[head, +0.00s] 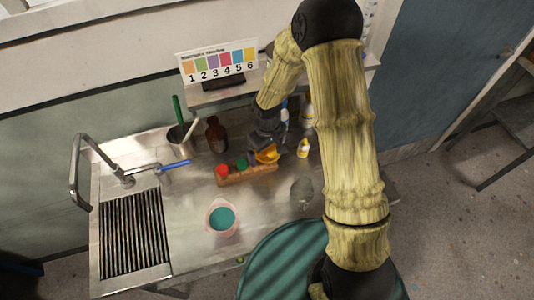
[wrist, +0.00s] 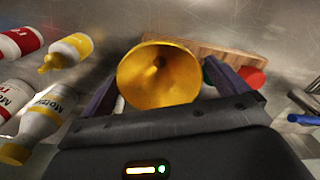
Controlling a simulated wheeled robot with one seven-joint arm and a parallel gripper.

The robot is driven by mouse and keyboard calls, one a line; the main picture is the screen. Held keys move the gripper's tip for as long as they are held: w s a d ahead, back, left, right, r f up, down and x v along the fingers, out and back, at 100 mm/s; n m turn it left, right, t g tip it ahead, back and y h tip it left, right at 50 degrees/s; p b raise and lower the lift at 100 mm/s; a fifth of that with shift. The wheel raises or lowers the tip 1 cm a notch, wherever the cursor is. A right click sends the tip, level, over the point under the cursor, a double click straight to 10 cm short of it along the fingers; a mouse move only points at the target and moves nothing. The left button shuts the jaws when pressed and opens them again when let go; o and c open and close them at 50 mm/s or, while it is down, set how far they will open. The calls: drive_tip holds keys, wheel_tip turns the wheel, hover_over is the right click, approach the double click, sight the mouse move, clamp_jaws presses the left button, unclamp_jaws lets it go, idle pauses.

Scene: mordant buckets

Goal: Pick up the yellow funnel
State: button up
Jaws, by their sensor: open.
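The yellow funnel (head: 268,154) is at the right end of a wooden block (head: 247,176) on the metal counter. In the wrist view the funnel (wrist: 158,78) shows its round, wide mouth towards the camera. My gripper (head: 262,148) is open right at the funnel. In the wrist view one finger of my gripper (wrist: 163,72) is on each side of the funnel, with the left finger close to its rim. I cannot tell whether either finger touches it. The funnel's lower part is hidden.
Red (head: 222,169) and green (head: 242,164) pieces are on the block beside the funnel. A yellow-and-white bottle (head: 303,148) and a brown bottle (head: 215,134) stand close by. A pink bowl of teal liquid (head: 221,217) is in front. A sink (head: 135,235) lies left.

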sight(267, 159)
drive_tip(key=shift+w+f+p, duration=0.2)
drive_tip(key=shift+f+p, duration=0.3)
drive_tip(key=shift+f, duration=1.35)
drive_tip(key=shift+c, duration=0.2)
drive_tip(key=c, duration=0.9)
